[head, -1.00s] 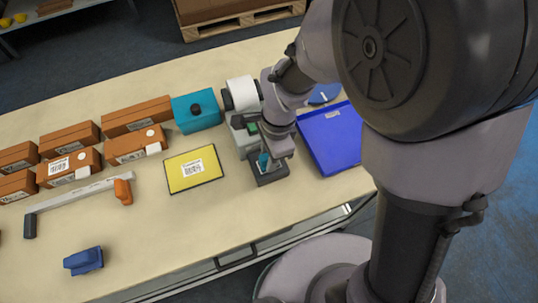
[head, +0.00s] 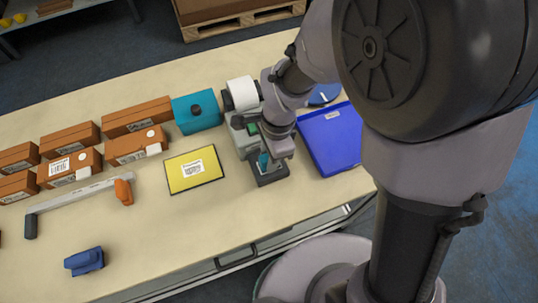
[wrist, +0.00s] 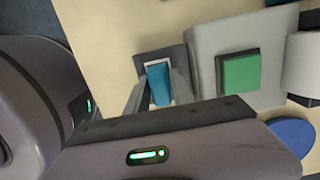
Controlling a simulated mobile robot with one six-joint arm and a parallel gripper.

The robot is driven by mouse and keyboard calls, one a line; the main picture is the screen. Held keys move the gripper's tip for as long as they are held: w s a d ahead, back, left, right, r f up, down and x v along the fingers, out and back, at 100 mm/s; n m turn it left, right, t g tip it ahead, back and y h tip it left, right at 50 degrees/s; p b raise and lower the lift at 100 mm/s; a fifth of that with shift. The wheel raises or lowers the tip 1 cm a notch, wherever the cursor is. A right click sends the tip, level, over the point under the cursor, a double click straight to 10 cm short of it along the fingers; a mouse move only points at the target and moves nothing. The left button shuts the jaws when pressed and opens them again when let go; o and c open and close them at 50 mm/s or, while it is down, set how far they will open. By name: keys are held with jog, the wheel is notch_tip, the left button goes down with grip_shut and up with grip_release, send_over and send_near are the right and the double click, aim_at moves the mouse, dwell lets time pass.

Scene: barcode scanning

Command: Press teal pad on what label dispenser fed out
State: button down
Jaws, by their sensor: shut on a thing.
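The teal pad (wrist: 159,84) is held between the fingers of my gripper (wrist: 157,95), which is shut on it. In the head view the teal pad (head: 264,161) shows low between the fingers, over the dark plate (head: 271,181) at the front of the label dispenser (head: 240,140). In the wrist view a thin white edge, likely the label (wrist: 152,63), shows beside the pad's top over the dark plate (wrist: 176,54). Whether the pad touches the label is hidden. The dispenser's green button (wrist: 238,72) is right of my gripper.
A yellow panel with a barcode (head: 193,170) lies left of the dispenser. A blue tray (head: 329,139) is to the right. The front table middle is clear.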

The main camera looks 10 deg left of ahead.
aim_at(267, 156)
notch_tip(267, 156, up, 7)
jog(key=p, duration=0.5)
jog(key=shift+f, duration=0.2)
